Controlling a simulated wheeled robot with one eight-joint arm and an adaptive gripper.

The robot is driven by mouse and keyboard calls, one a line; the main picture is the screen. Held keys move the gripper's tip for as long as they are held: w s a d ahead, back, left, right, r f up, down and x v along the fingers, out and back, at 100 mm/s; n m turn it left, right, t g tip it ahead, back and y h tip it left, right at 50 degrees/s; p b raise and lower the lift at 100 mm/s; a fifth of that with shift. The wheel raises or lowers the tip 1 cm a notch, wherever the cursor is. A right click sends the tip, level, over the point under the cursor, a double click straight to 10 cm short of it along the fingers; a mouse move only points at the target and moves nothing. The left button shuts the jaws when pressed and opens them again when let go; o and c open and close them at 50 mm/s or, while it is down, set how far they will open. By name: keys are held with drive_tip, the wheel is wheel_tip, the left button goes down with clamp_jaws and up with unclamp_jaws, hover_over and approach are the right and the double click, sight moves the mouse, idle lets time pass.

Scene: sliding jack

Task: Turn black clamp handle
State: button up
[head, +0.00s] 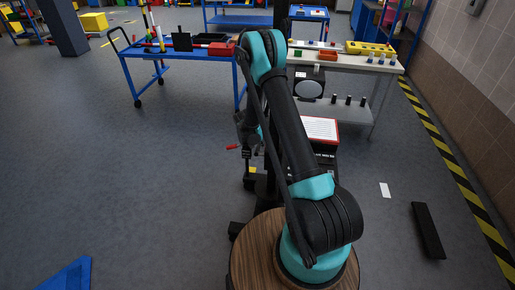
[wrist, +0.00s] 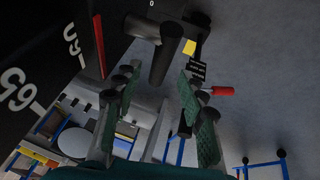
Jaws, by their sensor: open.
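A dark cylindrical bar, which looks like the black clamp handle (wrist: 166,56), hangs from a dark joint at the top of the wrist view. Its free end reaches down near the gap between my fingertips. My gripper (wrist: 158,84) is open, with green-padded fingers on both sides of that gap. I cannot tell whether either pad touches the bar. A red handle (wrist: 221,91) sticks out right of the fingers; it also shows in the head view (head: 232,147). In the head view my arm hides the black handle and most of my gripper.
A dark panel with white numbers (wrist: 18,90) fills the upper left of the wrist view, close to my gripper. In the head view, a blue table (head: 150,54) and a light workbench (head: 336,61) stand behind. The floor at left is mostly clear.

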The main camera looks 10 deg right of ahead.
sight(258, 147)
drive_tip(key=shift+x, duration=1.65)
drive_tip(key=shift+c, duration=0.5)
clamp_jaws()
